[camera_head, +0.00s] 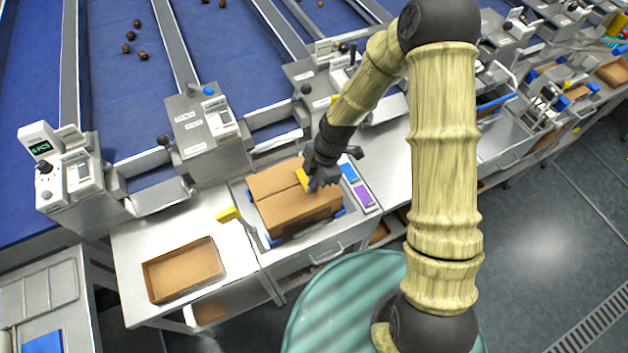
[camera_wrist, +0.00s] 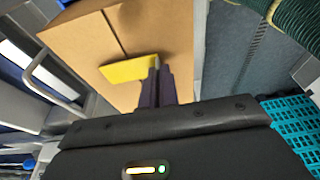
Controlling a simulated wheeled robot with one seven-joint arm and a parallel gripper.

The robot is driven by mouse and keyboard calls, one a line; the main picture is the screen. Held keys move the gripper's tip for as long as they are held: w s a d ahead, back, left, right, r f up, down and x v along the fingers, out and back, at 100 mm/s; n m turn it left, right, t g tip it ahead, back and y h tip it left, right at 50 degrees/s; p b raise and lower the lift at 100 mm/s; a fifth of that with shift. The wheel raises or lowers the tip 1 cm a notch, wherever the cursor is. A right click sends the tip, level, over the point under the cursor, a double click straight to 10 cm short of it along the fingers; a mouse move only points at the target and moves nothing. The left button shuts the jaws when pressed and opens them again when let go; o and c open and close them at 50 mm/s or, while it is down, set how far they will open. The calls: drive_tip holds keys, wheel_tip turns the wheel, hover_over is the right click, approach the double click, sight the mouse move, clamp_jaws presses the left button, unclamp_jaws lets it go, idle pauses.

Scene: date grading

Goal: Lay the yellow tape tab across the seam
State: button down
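A closed brown carton (camera_head: 285,211) stands in a bay of the metal bench, its top flaps meeting at a thin dark seam. The seam also shows on the carton (camera_wrist: 85,45) in the wrist view. My gripper (camera_head: 313,186) is over the carton's right part. In the wrist view its dark fingers (camera_wrist: 155,68) are close together on the right end of the yellow tape tab (camera_wrist: 125,70). The tab reaches left from the fingers, across the line of the seam. Whether it touches the cardboard I cannot tell. In the head view the tab (camera_head: 302,177) is partly hidden by the gripper.
An open, empty brown tray (camera_head: 184,270) lies on the bench at left. A yellow piece (camera_head: 228,214) sits left of the carton. Blue and purple pads (camera_head: 362,195) lie close on its right. Blue lanes with several dates (camera_head: 128,48) run behind.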

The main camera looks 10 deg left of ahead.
drive_tip(key=shift+f, duration=0.25)
idle(0.3)
drive_tip(key=c, duration=2.1)
unclamp_jaws()
drive_tip(key=o, duration=0.5)
drive_tip(key=shift+c, duration=0.6)
drive_tip(key=shift+r+p, duration=2.45)
drive_tip(key=shift+r, duration=1.1)
drive_tip(key=shift+d, duration=0.1)
